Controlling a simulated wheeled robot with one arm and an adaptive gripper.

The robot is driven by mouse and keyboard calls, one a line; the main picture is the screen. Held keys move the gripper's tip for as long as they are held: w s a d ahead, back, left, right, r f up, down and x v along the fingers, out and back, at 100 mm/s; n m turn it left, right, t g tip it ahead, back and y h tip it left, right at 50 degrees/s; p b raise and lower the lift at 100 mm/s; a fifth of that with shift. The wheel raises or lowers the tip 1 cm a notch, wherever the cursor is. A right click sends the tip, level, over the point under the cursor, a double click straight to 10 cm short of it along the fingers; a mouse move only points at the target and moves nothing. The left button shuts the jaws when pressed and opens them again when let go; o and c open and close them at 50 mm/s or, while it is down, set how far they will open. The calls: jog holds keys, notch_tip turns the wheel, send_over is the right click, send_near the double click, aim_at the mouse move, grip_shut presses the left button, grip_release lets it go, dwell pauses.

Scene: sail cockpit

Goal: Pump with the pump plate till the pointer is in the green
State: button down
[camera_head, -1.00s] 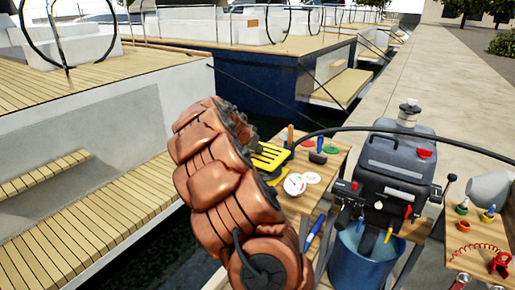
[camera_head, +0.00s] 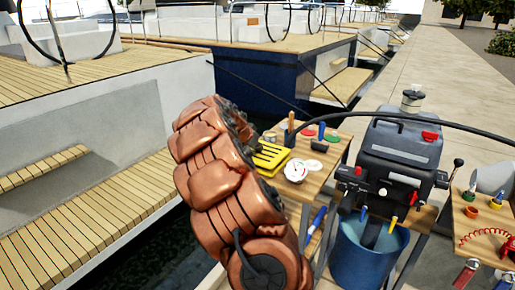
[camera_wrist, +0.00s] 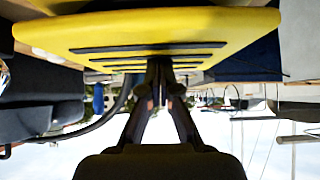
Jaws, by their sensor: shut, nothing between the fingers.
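The yellow pump plate (camera_head: 270,157) with dark slots lies on the wooden table, partly behind my copper-coloured arm in the head view. In the wrist view, which looks upside down, the plate (camera_wrist: 150,30) spans the top of the picture. My gripper (camera_wrist: 160,70) is shut and empty, its fingertips close to the slotted face; I cannot tell whether they touch it. In the head view the gripper is hidden behind my arm. A round white gauge (camera_head: 296,170) lies just right of the plate; its pointer and green zone are too small to read.
Red and green discs and upright handles stand behind the gauge on the table (camera_head: 325,165). A dark grey machine (camera_head: 400,150) with a black hose stands at right, above a blue bucket (camera_head: 365,258). A side table (camera_head: 480,220) holds small parts. Moored boats lie left.

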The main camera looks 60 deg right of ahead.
aim_at(256, 154)
jog(key=shift+s+f, duration=0.1)
jog(key=shift+f, duration=0.25)
jog(key=shift+r, duration=0.55)
jog(key=r, duration=0.4)
jog(key=shift+a+r, duration=0.1)
jog(key=shift+a, duration=0.25)
jog(key=v, duration=0.9)
